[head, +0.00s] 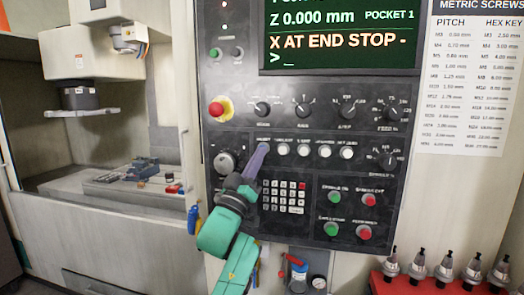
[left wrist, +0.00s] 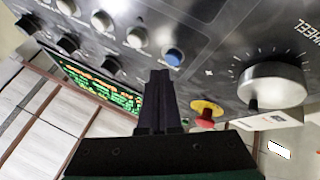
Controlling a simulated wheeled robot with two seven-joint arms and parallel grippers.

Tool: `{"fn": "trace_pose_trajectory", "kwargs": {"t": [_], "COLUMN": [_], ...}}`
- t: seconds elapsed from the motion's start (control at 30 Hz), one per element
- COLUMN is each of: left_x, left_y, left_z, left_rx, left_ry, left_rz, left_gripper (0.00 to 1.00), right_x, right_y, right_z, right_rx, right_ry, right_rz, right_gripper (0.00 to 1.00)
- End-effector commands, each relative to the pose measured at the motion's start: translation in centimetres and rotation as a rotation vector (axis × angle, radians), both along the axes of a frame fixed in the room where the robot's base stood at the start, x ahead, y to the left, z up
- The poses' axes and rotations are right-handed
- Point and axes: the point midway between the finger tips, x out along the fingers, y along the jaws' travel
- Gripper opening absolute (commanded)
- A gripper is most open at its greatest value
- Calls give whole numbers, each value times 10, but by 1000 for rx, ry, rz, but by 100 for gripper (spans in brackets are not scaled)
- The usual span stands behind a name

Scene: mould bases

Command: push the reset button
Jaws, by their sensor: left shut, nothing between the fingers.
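The machine's control panel has a row of round buttons. The leftmost is a blue button, showing clearly in the left wrist view (left wrist: 173,57), with a small label that I cannot read surely. In the head view my gripper tip covers most of it. My left gripper (head: 262,148) is shut and empty, its dark fingers pointing up at that button. In the left wrist view the fingertips (left wrist: 161,73) lie just short of the blue button in the picture. I cannot tell whether they touch it. My right gripper is not in view.
White buttons (head: 303,150) continue the row to the right. A red emergency stop on a yellow base (head: 217,109) and a large handwheel (head: 225,161) are to the left. A keypad (head: 284,196) lies below. The screen (head: 335,35) reads "X AT END STOP".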

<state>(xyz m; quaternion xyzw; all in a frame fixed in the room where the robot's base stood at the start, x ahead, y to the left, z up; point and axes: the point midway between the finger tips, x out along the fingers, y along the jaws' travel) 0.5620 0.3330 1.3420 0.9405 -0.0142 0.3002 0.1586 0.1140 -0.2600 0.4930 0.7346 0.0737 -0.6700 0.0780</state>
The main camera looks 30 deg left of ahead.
Motion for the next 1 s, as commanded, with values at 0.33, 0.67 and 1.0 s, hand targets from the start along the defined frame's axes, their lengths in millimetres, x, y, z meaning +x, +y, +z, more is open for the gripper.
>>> {"fn": "trace_pose_trajectory", "kwargs": {"t": [0.33,0.67,1.0], "left_x": [0,0,6], "left_y": [0,0,2], "left_z": [0,0,1], "left_rx": [0,0,-1], "left_ry": [0,0,-1], "left_rz": [0,0,0], "left_gripper": [0,0,0], "right_x": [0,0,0], "right_y": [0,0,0], "right_z": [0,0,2], "right_rx": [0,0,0], "right_ry": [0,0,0], "right_rz": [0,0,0], "right_gripper": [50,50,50]}}
